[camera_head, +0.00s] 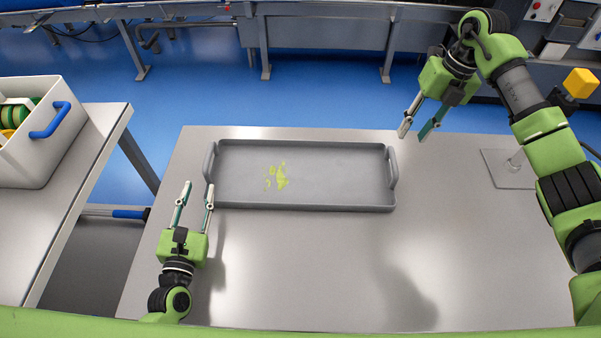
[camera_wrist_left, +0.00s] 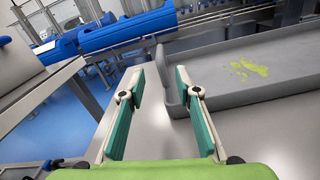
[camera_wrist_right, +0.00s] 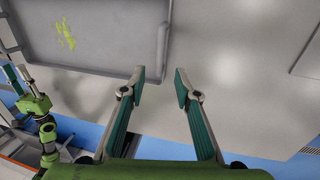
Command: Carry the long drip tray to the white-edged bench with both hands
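The long grey drip tray (camera_head: 330,206) lies flat on the grey table, with a raised handle at each end and yellow-green stains on its floor. My left gripper (camera_head: 198,187) is open and empty just in front of the left handle (camera_head: 210,161); in the left wrist view that handle (camera_wrist_left: 160,68) shows beyond and between the fingers. My right gripper (camera_head: 412,136) is open and empty, behind and right of the right handle (camera_head: 392,167). In the right wrist view that handle (camera_wrist_right: 163,45) lies ahead of the fingers.
The tray's table (camera_head: 300,270) is clear in front. At left, another bench (camera_head: 80,200) holds a white crate (camera_head: 50,150) with a blue handle. Blue floor (camera_head: 330,95) lies behind, before conveyor machinery.

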